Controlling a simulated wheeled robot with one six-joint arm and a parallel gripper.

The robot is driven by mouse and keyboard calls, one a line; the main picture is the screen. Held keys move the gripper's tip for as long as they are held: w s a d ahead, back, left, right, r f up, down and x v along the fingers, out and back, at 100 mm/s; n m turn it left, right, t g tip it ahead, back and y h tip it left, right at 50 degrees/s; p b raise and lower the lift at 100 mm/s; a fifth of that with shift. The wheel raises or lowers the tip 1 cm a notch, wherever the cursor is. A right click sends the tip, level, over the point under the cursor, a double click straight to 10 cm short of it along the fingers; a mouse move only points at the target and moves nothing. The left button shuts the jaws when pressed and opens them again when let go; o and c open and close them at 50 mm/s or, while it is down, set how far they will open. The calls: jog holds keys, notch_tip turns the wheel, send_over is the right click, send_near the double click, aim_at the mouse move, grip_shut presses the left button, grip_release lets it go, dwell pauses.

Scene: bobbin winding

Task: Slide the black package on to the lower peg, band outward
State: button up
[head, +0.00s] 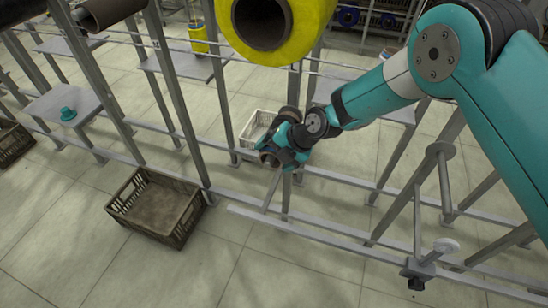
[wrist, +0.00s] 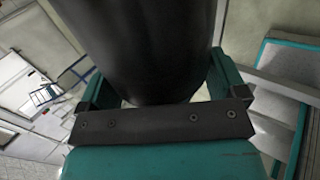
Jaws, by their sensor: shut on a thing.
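The black package (wrist: 150,45) fills the upper middle of the wrist view, a dark cylinder between the two teal fingers of my gripper (wrist: 158,75). The fingers are shut on it. In the head view my gripper (head: 284,152) is near the middle, at the metal frame, and largely hides the package. A round, brownish end shows just at its lower left. No band can be made out. A big yellow package (head: 322,12) with a brown core sits above, at the top of the head view.
Grey uprights and rails (head: 180,100) surround the gripper. A brown crate (head: 125,197) stands on the floor at lower left, and a white crate (head: 247,132) behind the gripper. A teal cone (head: 67,113) is on a shelf at left.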

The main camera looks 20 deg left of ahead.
jog(key=shift+f+b, duration=0.5)
jog(key=shift+b, duration=0.15)
dwell(0.7)
jog(key=o, duration=1.1)
jog(key=shift+o, duration=0.2)
jog(key=shift+r, duration=0.1)
jog(key=b+v, duration=0.1)
jog(key=v, duration=1.6)
jog(key=shift+d, duration=0.15)
